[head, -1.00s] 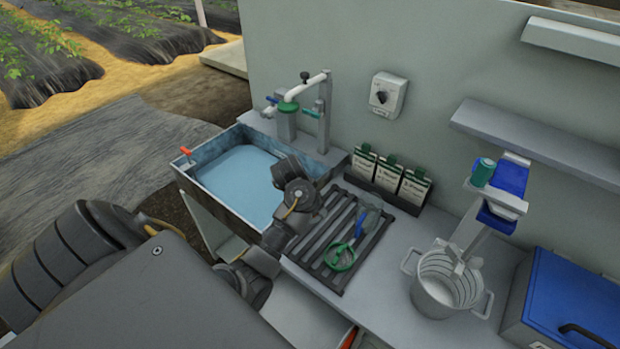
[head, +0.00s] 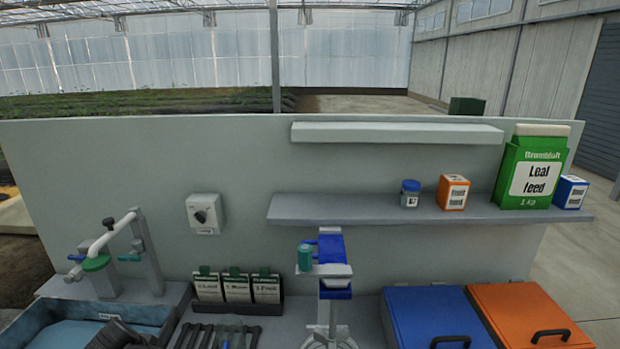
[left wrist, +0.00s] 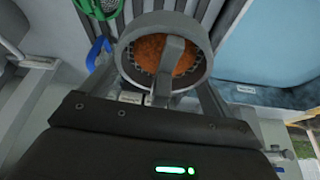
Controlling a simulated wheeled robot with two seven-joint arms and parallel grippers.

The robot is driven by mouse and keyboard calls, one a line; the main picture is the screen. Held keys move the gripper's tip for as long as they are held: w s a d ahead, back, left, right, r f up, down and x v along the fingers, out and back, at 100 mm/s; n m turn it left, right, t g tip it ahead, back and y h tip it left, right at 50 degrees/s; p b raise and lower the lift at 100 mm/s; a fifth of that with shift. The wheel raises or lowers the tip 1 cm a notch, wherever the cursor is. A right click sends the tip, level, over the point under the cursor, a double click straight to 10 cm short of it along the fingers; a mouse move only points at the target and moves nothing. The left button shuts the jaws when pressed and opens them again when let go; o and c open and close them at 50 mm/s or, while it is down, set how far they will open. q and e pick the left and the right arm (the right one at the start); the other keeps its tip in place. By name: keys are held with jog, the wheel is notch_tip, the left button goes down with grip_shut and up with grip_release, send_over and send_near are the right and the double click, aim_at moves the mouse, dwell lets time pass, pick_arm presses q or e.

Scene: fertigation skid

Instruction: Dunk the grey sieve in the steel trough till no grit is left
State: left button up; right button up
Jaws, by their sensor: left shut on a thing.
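The grey sieve (left wrist: 203,62) shows in the left wrist view as a round ring with orange-brown grit spread over its mesh. My left gripper (left wrist: 163,98) is shut on its handle, and the sieve is in front of the fingers, above the slatted rack (left wrist: 60,70). The steel trough (left wrist: 285,97), with blue water, lies to the right of the sieve. In the head view the trough (head: 150,314) is cut off at the lower left, and a dark part of my left arm shows over it; the sieve is out of sight there. My right gripper is in neither view.
A tap (head: 97,262) stands behind the trough. Green (left wrist: 97,8) and blue (left wrist: 97,52) tools lie on the rack. Packets (head: 238,289), a dispenser (head: 335,262) and blue (head: 430,318) and orange (head: 530,312) lidded boxes line the counter. A loaded shelf (head: 400,209) hangs above.

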pick_arm(q)
notch_tip(320, 180, down, 15)
jog(key=b, duration=0.6)
jog(key=shift+r, duration=0.15)
